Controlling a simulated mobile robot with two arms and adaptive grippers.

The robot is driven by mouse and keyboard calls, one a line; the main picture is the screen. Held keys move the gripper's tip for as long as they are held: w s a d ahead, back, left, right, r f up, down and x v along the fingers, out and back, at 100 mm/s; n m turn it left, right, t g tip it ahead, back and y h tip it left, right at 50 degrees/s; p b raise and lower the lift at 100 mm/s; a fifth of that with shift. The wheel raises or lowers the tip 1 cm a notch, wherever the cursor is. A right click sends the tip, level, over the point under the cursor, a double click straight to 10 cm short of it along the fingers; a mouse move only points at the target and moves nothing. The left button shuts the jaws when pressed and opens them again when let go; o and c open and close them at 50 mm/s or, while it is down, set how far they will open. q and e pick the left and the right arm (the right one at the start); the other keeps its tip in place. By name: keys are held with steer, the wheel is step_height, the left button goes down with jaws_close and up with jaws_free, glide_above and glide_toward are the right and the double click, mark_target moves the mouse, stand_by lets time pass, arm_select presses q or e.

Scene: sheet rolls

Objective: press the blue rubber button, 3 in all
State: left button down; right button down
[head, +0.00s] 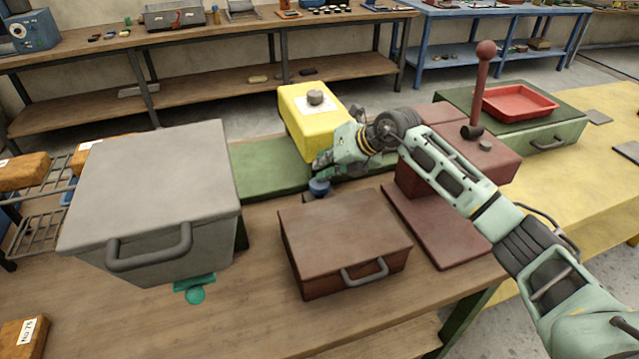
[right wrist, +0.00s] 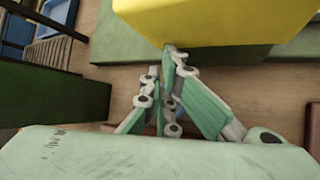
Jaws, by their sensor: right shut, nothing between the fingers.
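The blue rubber button (head: 319,187) is a small round dark-blue cap on the wooden bench, behind the brown lidded box. My right gripper (head: 318,166) is shut and empty, with its fingers just above and behind the button in the head view. I cannot tell whether they touch it. In the right wrist view my right gripper (right wrist: 165,72) has its fingertips together near the lower edge of the yellow box; the button is not clearly visible there. My left gripper is not in view.
A yellow box (head: 298,117) with a grey knob stands behind my right gripper. A grey lidded box (head: 160,190) is at left, a brown box (head: 340,235) in front, and a dark red lever machine (head: 500,155) at right. A teal piece (head: 195,290) lies by the grey box.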

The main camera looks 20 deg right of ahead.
steer(key=shift+s+f+b, duration=0.1)
steer(key=shift+f+b, duration=0.5)
steer(key=shift+f, duration=0.45)
stand_by(1.1)
steer(key=shift+r, duration=0.1)
steer(key=shift+r+p, duration=1)
steer(key=shift+r, duration=0.35)
step_height(320, 180, up, 5)
steer(key=p, duration=0.3)
stand_by(1.5)
